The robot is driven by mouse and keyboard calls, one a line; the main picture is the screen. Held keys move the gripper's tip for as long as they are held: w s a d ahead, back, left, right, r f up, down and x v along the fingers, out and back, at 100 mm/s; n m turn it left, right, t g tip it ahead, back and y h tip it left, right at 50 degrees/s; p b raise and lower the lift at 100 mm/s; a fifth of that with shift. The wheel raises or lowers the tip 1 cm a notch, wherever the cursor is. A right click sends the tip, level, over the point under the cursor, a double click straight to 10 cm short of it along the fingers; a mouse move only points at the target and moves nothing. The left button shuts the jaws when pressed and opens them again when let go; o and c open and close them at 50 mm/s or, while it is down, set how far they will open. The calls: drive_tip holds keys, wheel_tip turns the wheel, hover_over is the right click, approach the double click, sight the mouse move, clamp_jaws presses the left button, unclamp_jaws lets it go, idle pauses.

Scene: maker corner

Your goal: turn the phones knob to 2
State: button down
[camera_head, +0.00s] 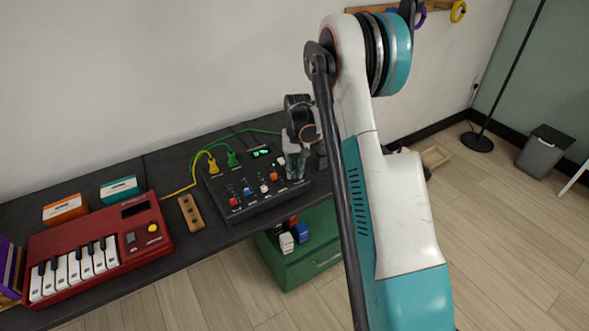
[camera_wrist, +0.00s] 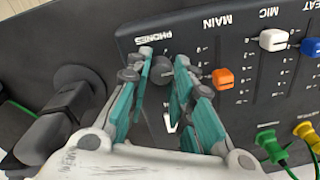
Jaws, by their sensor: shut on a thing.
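The black mixer (camera_head: 247,211) stands on the dark table, and its panel (camera_wrist: 205,48) fills much of the wrist view. The dark grey phones knob (camera_wrist: 161,71) sits just below the PHONES label, between my teal-padded fingers. My gripper (camera_wrist: 164,72) is shut on the knob; the fingers hide part of it and most of its scale, so its setting cannot be read. In the head view my gripper (camera_head: 297,168) is over the mixer's right end, and the knob is hidden there.
An orange slider (camera_wrist: 222,78) under MAIN, a white MIC slider (camera_wrist: 273,40) and a blue slider (camera_wrist: 311,47) are close by. Green (camera_wrist: 270,145) and yellow (camera_wrist: 307,135) plugs stand on the panel. A red keyboard (camera_head: 98,249) is at the left.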

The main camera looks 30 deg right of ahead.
sight(296, 171)
drive_tip(key=c, duration=1.4)
unclamp_jaws()
drive_tip(key=shift+r, duration=0.15)
wheel_tip(296, 171, up, 12)
drive_tip(key=shift+d, duration=0.2)
